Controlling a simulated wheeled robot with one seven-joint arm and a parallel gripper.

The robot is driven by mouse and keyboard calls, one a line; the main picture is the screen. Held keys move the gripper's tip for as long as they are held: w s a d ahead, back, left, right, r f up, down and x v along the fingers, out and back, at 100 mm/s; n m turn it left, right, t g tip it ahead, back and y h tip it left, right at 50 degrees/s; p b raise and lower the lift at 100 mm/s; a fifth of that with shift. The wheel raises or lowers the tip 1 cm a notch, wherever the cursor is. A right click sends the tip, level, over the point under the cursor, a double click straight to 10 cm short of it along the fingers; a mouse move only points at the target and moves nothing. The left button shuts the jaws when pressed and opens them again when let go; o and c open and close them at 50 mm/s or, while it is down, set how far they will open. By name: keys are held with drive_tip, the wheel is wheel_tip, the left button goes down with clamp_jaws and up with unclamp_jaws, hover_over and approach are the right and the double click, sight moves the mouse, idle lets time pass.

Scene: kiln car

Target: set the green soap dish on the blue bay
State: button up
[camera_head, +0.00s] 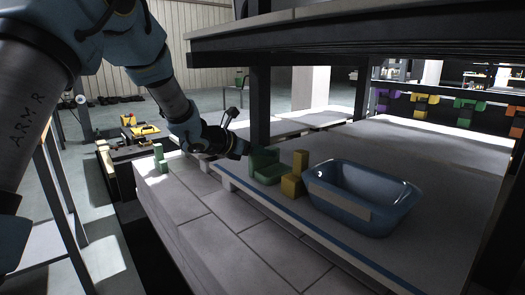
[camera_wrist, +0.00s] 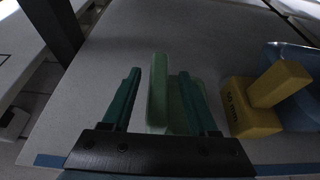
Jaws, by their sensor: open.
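The green soap dish (camera_head: 267,168) is L-shaped, with an upright back and a low base, and stands on the grey shelf near its front edge. In the wrist view the green dish (camera_wrist: 158,92) has its upright part between my fingers, and its lower part shows around the right finger. My gripper (camera_wrist: 160,73) is open, with dark green fingers either side of the upright part; I cannot tell whether they touch it. In the head view my gripper (camera_head: 240,148) is just left of the dish. No clearly marked blue bay shows; a blue stripe (camera_head: 318,232) runs along the shelf edge.
A yellow L-shaped piece (camera_head: 292,187) stands right of the dish, close to a blue tub (camera_head: 330,203). Another green piece (camera_head: 160,159) stands on the lower slabs at left. A dark post (camera_head: 260,108) and an overhead deck limit room above. The shelf behind is clear.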

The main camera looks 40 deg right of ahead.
drive_tip(key=s+v, duration=0.1)
drive_tip(key=v, duration=1.1)
drive_tip(key=w+a+f+n+t+y, duration=0.2)
drive_tip(key=w+a+n+t+y, duration=0.35)
drive_tip(key=w+a+n, duration=0.95)
drive_tip(key=a+f+n+t+y, duration=0.3)
drive_tip(key=a+n, duration=0.9)
drive_tip(key=n, duration=0.1)
drive_tip(key=s+a+f+n+g+y, duration=0.15)
drive_tip(key=s+a+n, duration=0.25)
drive_tip(key=a+n, duration=0.4)
drive_tip(key=s+a+f+n+g+y, duration=0.1)
drive_tip(key=s+a+f+n+y, duration=0.2)
drive_tip(key=a+n, duration=0.4)
drive_tip(key=s+a+f+n+g, duration=0.2)
drive_tip(key=s+a+n, duration=0.3)
drive_tip(key=s+n, duration=0.5)
drive_tip(key=shift+f+n+g, duration=0.2)
drive_tip(key=shift+n+g, duration=0.1)
drive_tip(key=shift+g, duration=0.5)
drive_tip(key=shift+s+a, duration=0.1)
